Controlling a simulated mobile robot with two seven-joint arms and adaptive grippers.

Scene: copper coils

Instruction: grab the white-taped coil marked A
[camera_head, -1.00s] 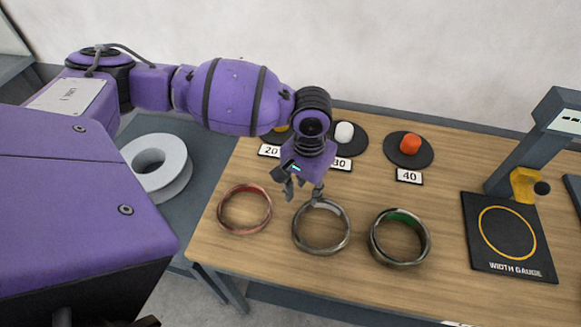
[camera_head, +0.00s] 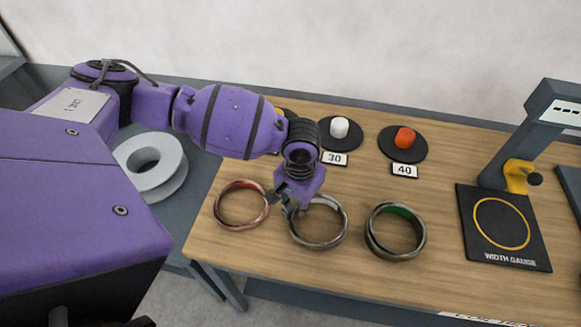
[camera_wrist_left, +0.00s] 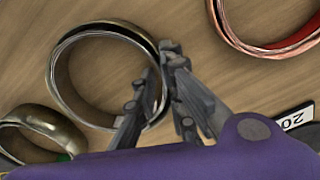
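The middle coil (camera_head: 318,246) is a grey metal ring lying flat on the table, with a pale stretch that looks like white tape on its far rim. No letter A is readable on it. My left gripper (camera_head: 296,212) is at its far left rim. In the left wrist view, the fingers (camera_wrist_left: 160,80) close in on the wall of this coil (camera_wrist_left: 62,92), one inside the ring and one outside. The fingers look shut on the rim and partly hide it. The coil still lies on the table. My right gripper is out of view.
A reddish copper coil (camera_head: 221,216) lies close to the left and a green-taped coil (camera_head: 372,240) to the right. Behind are black discs with a white knob (camera_head: 339,127) and an orange knob (camera_head: 404,137). A width gauge (camera_head: 502,253) stands at the right. A white spool (camera_head: 140,180) is at the left.

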